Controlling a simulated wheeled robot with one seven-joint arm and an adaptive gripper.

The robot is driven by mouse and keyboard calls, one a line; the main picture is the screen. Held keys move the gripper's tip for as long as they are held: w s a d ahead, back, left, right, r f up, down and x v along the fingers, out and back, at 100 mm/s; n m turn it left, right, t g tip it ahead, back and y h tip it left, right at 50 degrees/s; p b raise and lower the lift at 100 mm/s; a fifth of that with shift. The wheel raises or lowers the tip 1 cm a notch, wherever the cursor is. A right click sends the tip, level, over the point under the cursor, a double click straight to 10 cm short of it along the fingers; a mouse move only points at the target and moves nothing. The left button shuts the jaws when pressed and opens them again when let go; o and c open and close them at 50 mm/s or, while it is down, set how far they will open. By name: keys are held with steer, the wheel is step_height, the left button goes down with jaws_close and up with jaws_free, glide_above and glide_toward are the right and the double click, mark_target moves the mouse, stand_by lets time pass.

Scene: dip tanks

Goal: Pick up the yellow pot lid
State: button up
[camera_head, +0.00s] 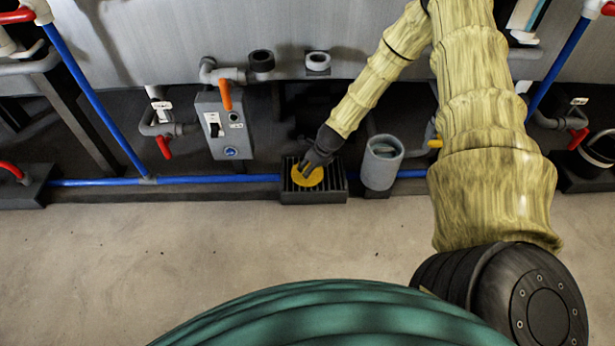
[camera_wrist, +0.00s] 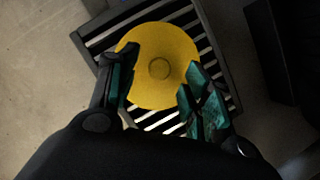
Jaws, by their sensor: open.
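The yellow pot lid (camera_head: 309,180) is a flat round disc lying on a dark slatted grate (camera_head: 330,193) near the foot of the tank wall. In the wrist view the lid (camera_wrist: 160,65) shows a small round raised ring at its middle. My gripper (camera_head: 305,170) is above the lid in the head view and covers part of it. In the wrist view my gripper (camera_wrist: 158,85) is open, one finger on each side of the lid's near part. The fingers overlap the lid's edges in the picture; I cannot tell whether they touch it. Nothing is held.
A grey cylinder (camera_head: 382,165) stands just right of the grate. A grey switch box (camera_head: 224,126) with an orange handle (camera_head: 225,95) is at the left. A blue pipe (camera_head: 200,180) runs low along the wall behind. The concrete floor (camera_head: 150,250) in front is clear.

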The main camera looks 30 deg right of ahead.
steer(key=shift+b+x, duration=0.35)
steer(key=shift+x, duration=0.75)
jaws_close()
steer(key=shift+r, duration=0.1)
